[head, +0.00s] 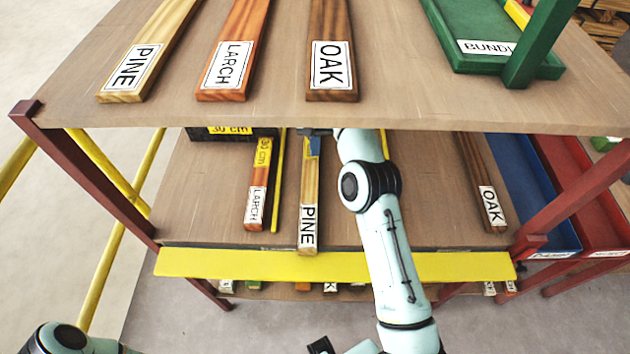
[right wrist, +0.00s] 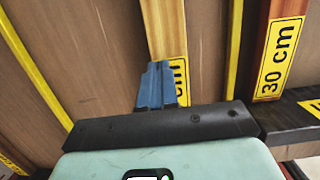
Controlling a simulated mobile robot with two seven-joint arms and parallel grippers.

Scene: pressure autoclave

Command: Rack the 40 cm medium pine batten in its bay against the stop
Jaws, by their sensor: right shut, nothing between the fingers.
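A pine batten (head: 308,205) with a white PINE label lies on the middle shelf (head: 215,165), its labelled end near the yellow front edge. Its far part, with a yellow "cm" label, shows in the right wrist view (right wrist: 165,35); the number is hidden, so I cannot read its length. My right gripper (head: 314,147) is over the far part of this batten. Its blue fingers (right wrist: 155,85) are shut with nothing between them. I cannot tell if they touch the wood. Only a dark and pale-green part at the bottom edge may be my left gripper (head: 322,346); its fingers are not clear.
A larch batten (head: 257,185) lies to the left, marked 30 cm. A yellow divider (head: 278,185) stands between it and the pine. An oak batten (head: 482,185) lies to the right. The upper shelf (head: 215,112) overhangs. Blue (head: 525,170) and red (head: 590,205) trays are at right.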

